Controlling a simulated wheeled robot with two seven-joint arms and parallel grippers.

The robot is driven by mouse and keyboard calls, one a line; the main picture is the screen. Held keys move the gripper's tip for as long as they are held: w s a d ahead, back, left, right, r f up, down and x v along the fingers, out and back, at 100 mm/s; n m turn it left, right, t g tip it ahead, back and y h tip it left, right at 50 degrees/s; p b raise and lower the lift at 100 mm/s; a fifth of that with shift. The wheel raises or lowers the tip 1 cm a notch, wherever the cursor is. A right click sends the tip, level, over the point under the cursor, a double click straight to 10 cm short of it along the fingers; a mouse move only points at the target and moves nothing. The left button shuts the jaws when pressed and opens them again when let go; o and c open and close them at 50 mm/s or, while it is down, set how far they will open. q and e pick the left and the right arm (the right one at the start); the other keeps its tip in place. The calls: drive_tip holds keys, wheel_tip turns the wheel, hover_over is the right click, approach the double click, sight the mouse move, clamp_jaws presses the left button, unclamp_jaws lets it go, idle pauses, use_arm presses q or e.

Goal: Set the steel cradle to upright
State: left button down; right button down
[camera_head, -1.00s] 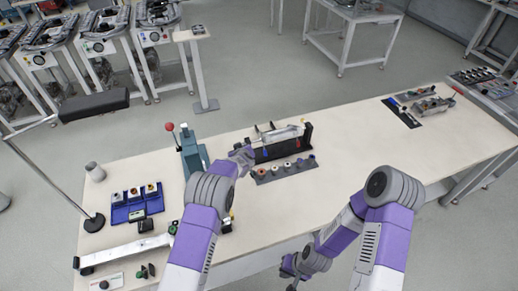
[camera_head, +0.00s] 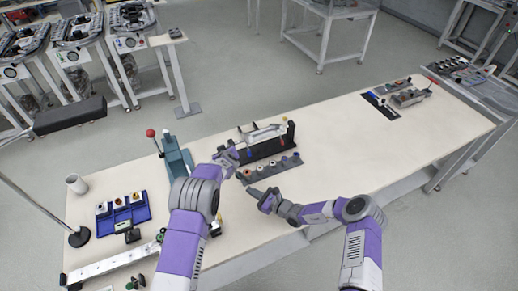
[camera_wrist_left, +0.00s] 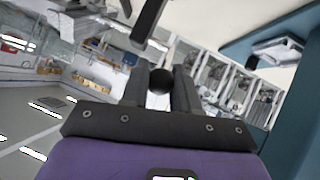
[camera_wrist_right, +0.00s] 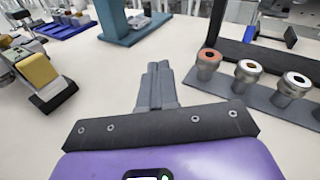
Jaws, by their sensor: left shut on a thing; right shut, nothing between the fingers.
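The steel cradle (camera_head: 262,134) is a pale metal piece held in a black stand (camera_head: 268,150) at mid-table. It looks slightly tilted, its right end higher. My left gripper (camera_head: 228,155) is at the stand's left end. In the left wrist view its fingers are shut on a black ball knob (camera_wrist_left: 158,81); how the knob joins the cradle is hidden. My right gripper (camera_head: 252,191) is shut and empty over the table in front of the stand. It shows in the right wrist view (camera_wrist_right: 158,68), left of the rack of bushings.
The rack of bushings (camera_head: 270,169) lies before the stand. A teal fixture (camera_head: 177,160) with a red knob stands to the left. A blue tray (camera_head: 124,212) is farther left. A dark mat (camera_head: 381,106) with tools lies at right; the table between is clear.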

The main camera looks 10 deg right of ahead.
drive_tip(key=w+d+m+t+h, duration=0.3)
drive_tip(key=d, duration=0.1)
drive_tip(key=w+d+m+t+h, duration=0.3)
drive_tip(key=w+d+m+t, duration=0.1)
drive_tip(key=shift+w+d+r+t, duration=0.15)
drive_tip(key=shift+w+r+t, duration=0.05)
drive_tip(key=shift+t, duration=0.1)
drive_tip(key=shift+w+m, duration=0.2)
drive_tip(key=shift+m, duration=0.1)
approach(255, 141)
drive_tip(key=w+f, duration=0.3)
drive_tip(key=shift+a+f, duration=0.35)
drive_tip(key=shift+w+a+r, duration=0.2)
drive_tip(key=shift+w, duration=0.3)
drive_tip(key=shift+w+a+r, duration=0.15)
drive_tip(key=shift+w+r, duration=0.45)
drive_tip(key=shift+r, duration=0.25)
drive_tip(key=shift+w+a+r, duration=0.15)
drive_tip(key=shift+w+r, duration=0.4)
drive_tip(key=shift+r, duration=0.25)
